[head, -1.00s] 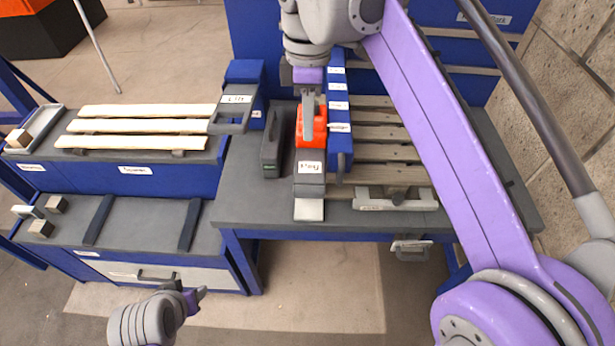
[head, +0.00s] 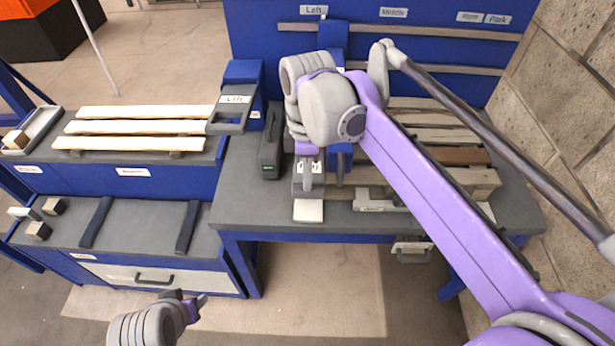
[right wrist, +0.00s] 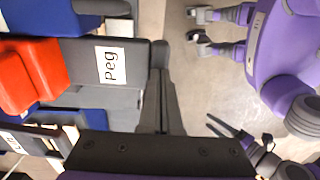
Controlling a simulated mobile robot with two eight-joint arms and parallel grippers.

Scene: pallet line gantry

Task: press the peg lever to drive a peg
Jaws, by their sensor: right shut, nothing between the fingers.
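The peg lever (head: 308,190) is a grey bar with a white "Peg" label, near the front of the grey bench. It also shows in the right wrist view (right wrist: 129,65), with a red block (right wrist: 28,75) beside its labelled part. My right gripper (head: 310,186) is shut and empty, over the lever's labelled part in the head view. In the right wrist view its fingers (right wrist: 158,75) are close to the lever's end; I cannot tell whether they touch. My left gripper (head: 200,301) is open and empty, low in front of the benches. No peg is visible.
A slatted wooden pallet (head: 440,155) lies right of the lever. A dark grey block (head: 270,150) stands left of it. The "Lift" handle (head: 231,112) and pale boards (head: 140,127) are farther left. The floor in front (head: 320,280) is clear.

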